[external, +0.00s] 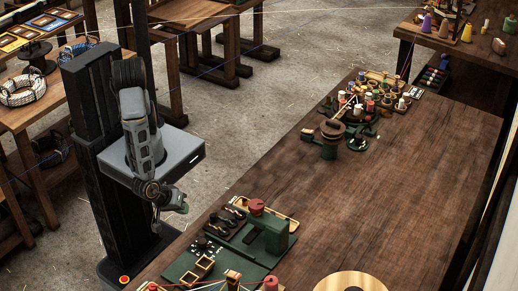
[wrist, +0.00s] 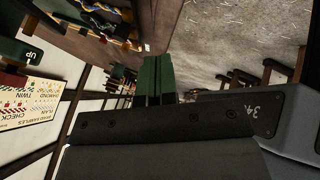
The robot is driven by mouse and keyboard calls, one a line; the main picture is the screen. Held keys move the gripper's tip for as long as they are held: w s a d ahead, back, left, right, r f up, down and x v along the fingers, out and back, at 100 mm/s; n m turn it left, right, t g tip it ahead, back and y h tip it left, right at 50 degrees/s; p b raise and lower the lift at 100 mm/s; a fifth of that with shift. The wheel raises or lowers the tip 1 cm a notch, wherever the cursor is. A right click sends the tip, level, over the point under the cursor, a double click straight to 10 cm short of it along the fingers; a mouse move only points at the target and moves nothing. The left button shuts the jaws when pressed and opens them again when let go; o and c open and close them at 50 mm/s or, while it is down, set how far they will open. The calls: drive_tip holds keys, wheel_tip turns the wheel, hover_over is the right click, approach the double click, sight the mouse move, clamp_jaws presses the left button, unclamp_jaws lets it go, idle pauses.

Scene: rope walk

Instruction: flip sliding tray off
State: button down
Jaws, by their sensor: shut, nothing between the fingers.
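I cannot make out for certain which thing is the sliding tray, or whether it has a switch. A green board (external: 194,262) on the near left of the long bench carries small dark fittings (external: 222,228) and small wooden frames (external: 203,265). My gripper (external: 176,205) hangs low beside the bench's left edge, to the left of these fittings and apart from them. In the wrist view the two green fingers (wrist: 155,82) are together, with nothing seen between them.
The long wooden bench (external: 400,185) is largely clear in its middle. A cluster of small spools (external: 372,98) fills the far end.

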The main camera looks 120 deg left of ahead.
drive_tip(key=b+x, duration=0.1)
drive_tip(key=x, duration=0.3)
drive_tip(key=shift+w+a+f, duration=0.15)
drive_tip(key=shift+a+f, duration=0.1)
drive_tip(key=shift+f, duration=0.05)
drive_tip(key=shift+w+a+r+p, duration=0.1)
drive_tip(key=shift+w+a+p, duration=0.1)
drive_tip(key=shift+w, duration=0.3)
drive_tip(key=shift+w+a+r+p, duration=0.1)
drive_tip(key=shift+w+a, duration=0.15)
drive_tip(key=shift+w, duration=0.2)
drive_tip(key=shift+w+a, duration=0.3)
drive_tip(key=shift+w, duration=0.45)
drive_tip(key=p, duration=0.5)
approach(236, 232)
drive_tip(key=a+f, duration=0.3)
drive_tip(key=shift+s+f, duration=0.25)
drive_tip(key=shift+f, duration=0.1)
drive_tip(key=shift+w+f, duration=0.1)
drive_tip(key=shift+w, duration=0.7)
drive_tip(key=shift+s+d, duration=0.1)
